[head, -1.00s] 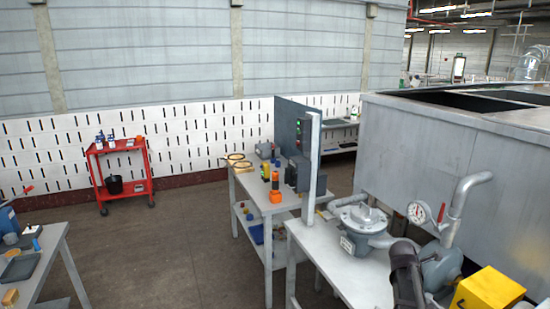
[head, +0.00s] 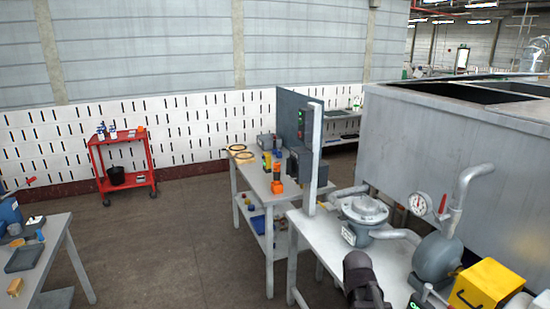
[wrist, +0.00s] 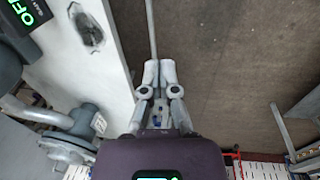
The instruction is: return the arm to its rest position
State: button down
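My gripper (wrist: 159,72) shows in the wrist view with its two grey fingers close together, and I see no object held between them. A thin pale bar runs upward in the picture behind the fingertips; it looks like a bench leg in the background. In the head view a dark part of my arm (head: 364,280) shows at the bottom, in front of the grey bench (head: 330,250). The fingers cannot be made out there.
A large grey tank (head: 450,150) stands behind. A red cart (head: 122,160) is by the wall. Open floor (head: 185,240) lies left of the benches.

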jog(key=s+a+m+y, duration=0.1)
jog(key=s+a+m, duration=0.3)
jog(key=a, duration=0.2)
jog(key=shift+s+a+g, duration=0.25)
jog(key=shift+g, duration=0.15)
jog(key=shift+f, duration=0.1)
dwell(0.8)
jog(key=c, duration=0.9)
grip_release()
jog(key=shift+d, duration=0.1)
jog(key=w+d+r+n+t+h, duration=0.1)
jog(key=w+d+r+n+h, duration=0.1)
jog(key=w+d+n, duration=0.3)
jog(key=w+d+r+n+h, duration=0.2)
jog(key=w+d+n, duration=0.3)
jog(key=d+n, duration=0.6)
jog(key=w+d+r+n+t+h, duration=0.1)
jog(key=w+d+n+h, duration=0.3)
jog(key=d, duration=1.6)
jog(key=shift+w+d+r+n+t, duration=0.1)
jog(key=shift+w+r+n, duration=0.15)
jog(key=shift+n, duration=0.4)
jog(key=shift+w+d+r+n+t, duration=0.15)
jog(key=shift+w+n, duration=0.15)
jog(key=shift+n, duration=0.4)
jog(key=shift+w+d+r+n+t, duration=0.1)
jog(key=shift+w+r+n, duration=0.15)
jog(key=shift+n, duration=0.4)
jog(key=shift+w+f, duration=0.1)
jog(key=shift+f, duration=0.15)
